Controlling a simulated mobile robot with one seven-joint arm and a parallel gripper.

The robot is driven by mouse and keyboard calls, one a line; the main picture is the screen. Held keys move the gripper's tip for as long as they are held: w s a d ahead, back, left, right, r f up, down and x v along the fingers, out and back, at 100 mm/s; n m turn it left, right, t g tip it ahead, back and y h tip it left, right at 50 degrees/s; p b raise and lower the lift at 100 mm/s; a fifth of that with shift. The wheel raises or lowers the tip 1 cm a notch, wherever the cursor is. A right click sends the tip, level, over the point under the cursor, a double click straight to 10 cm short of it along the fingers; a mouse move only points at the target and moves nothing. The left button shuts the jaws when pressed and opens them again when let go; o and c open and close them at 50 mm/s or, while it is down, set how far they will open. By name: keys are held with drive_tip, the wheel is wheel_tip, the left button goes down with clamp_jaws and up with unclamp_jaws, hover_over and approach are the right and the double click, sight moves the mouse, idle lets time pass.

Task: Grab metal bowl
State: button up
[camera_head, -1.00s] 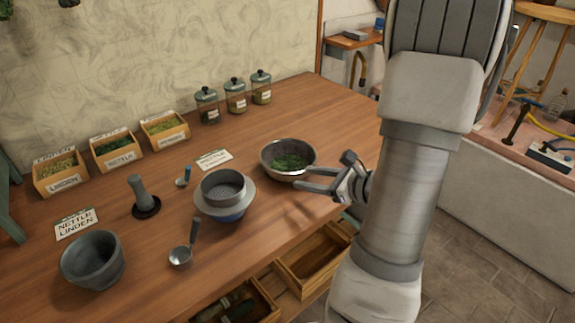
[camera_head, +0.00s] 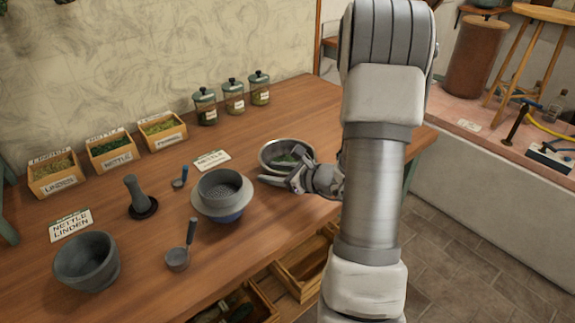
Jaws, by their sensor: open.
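The metal bowl (camera_head: 268,153) sits upright on the wooden table with green leaves inside. My gripper (camera_head: 280,166) is open at the bowl's near right side. One finger stretches left in front of the bowl's near side, and the other overlaps the bowl's right part and the leaves. The fingers and wrist hide the bowl's near right part. I cannot tell whether a finger touches the rim or passes inside it.
A sieve on a blue-based bowl (camera_head: 222,200) stands close to the left of my gripper. A label card (camera_head: 211,160), a scoop (camera_head: 178,258), a pestle (camera_head: 138,195) and a mortar (camera_head: 86,262) lie further left. Jars (camera_head: 233,98) stand behind. Open drawers (camera_head: 300,270) are below the front edge.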

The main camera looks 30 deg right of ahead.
clamp_jaws()
idle(1.4)
